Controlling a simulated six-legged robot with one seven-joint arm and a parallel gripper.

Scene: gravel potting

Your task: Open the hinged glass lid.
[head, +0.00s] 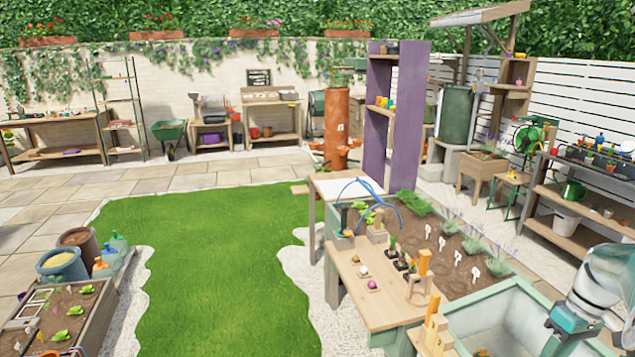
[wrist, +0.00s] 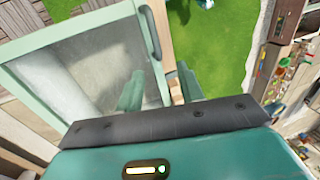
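The glass lid (wrist: 75,75) fills the left of the wrist view, a grey pane in a pale green frame. A dark bar handle (wrist: 150,32) is fixed along its right frame edge. My gripper (wrist: 160,87) has its two green fingers apart, with nothing held between them. The left finger overlaps the pane and the right finger is beyond the lid's right edge. The handle shows above the fingertips, apart from them. In the head view, the pale green box (head: 462,322) is at the lower right, beside my arm; I cannot clearly make out the lid's pane there.
A wooden table (head: 375,300) with small pots and blocks adjoins the box on the left. A planting bed (head: 450,265) with seedlings and white tags lies behind it. A shelf unit (head: 560,235) stands to the right. The lawn (head: 215,270) is open ground at the left.

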